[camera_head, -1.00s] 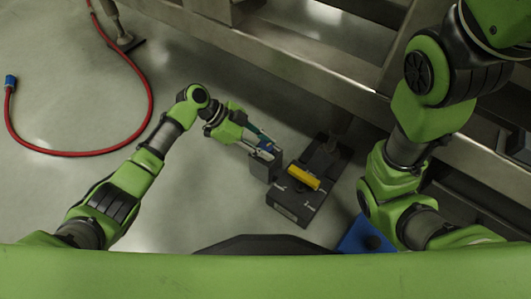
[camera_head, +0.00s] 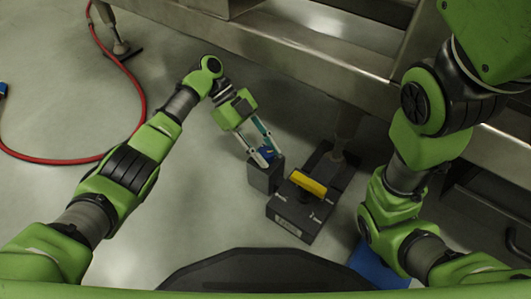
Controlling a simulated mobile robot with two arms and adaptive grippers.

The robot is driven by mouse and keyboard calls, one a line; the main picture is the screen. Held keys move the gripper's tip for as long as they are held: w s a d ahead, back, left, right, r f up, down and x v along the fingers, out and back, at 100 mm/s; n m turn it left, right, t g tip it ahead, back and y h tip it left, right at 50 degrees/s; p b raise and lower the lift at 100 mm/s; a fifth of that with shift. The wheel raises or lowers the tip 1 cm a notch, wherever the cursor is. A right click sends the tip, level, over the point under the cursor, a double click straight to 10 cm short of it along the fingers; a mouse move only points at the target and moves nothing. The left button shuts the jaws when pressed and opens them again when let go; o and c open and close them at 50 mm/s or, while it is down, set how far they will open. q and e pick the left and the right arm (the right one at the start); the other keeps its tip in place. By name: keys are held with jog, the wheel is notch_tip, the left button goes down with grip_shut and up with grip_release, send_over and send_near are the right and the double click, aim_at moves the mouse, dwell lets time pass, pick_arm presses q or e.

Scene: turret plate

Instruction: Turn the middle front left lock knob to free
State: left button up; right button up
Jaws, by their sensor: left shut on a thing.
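A small blue knob (camera_head: 267,152) sits on top of a dark grey block (camera_head: 265,178), just left of a black box. My left gripper (camera_head: 263,154) comes down from above left and is shut on the blue knob, with a finger on each side of it. The fingers hide part of the knob, and its markings are too small to read. My right arm is folded at the right, and its gripper is not in view.
The black box (camera_head: 294,216) carries a yellow bar handle (camera_head: 308,182) and white markings. A steel frame (camera_head: 290,50) runs along the back. A blue object (camera_head: 375,268) lies at the lower right. A red hose (camera_head: 134,85) curves over open floor at the left.

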dwell(0.3)
pick_arm(q)
jog(key=o, duration=1.1)
jog(key=v, duration=1.2)
